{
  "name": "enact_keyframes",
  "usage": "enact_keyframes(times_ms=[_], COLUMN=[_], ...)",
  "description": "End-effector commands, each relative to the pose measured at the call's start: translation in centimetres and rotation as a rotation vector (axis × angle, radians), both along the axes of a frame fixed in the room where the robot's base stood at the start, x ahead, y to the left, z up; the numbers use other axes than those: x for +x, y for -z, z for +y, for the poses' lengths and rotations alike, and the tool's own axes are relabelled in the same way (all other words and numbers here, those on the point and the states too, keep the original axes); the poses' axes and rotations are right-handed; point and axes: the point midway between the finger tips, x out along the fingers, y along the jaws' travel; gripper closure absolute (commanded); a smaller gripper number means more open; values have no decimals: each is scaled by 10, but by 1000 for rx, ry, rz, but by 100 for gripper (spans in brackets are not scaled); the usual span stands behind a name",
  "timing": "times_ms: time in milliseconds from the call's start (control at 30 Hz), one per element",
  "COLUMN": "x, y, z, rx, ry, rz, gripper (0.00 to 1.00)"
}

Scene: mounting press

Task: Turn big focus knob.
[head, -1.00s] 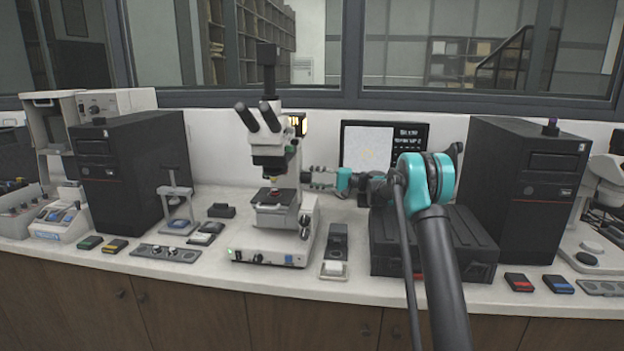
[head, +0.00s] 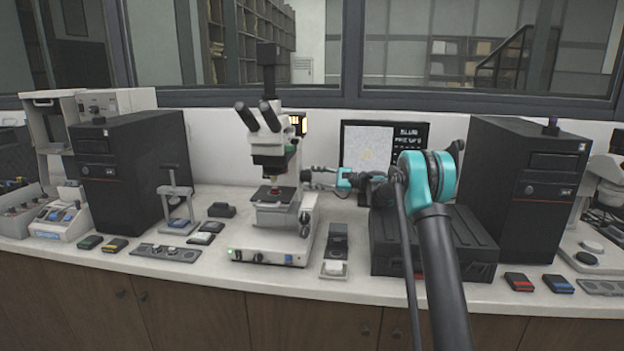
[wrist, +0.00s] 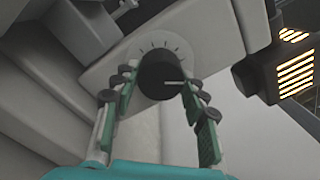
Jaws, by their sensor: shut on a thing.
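The microscope (head: 267,140) stands upright on the bench, left of my arm. In the wrist view its big focus knob (wrist: 160,76) is round and black, with a pale line pointing right. A pale dial with dark ticks surrounds its upper side. My gripper (wrist: 157,84) is shut on the knob, one finger on each side. In the head view my gripper (head: 311,175) reaches in from the right to the microscope's side; the knob is mostly hidden there. The monitor (head: 384,146) behind shows a speckled pale picture with a yellowish spot, and text beginning "BLUR".
A black case (head: 430,245) lies under my arm, and a black computer tower (head: 520,205) stands to its right. Another tower (head: 131,180) is at the left. A small dark device (head: 336,245) lies in front of the monitor. A lit lamp (wrist: 292,62) is close by at the right.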

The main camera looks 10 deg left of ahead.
Motion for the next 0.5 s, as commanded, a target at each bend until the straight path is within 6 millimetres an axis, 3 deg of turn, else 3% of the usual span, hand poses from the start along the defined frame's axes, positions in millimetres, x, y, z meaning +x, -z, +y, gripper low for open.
enact_keyframes(times_ms=[500], x=[0], y=[1], z=[-1], rx=[3], ry=[1], rz=[171], gripper=[86])
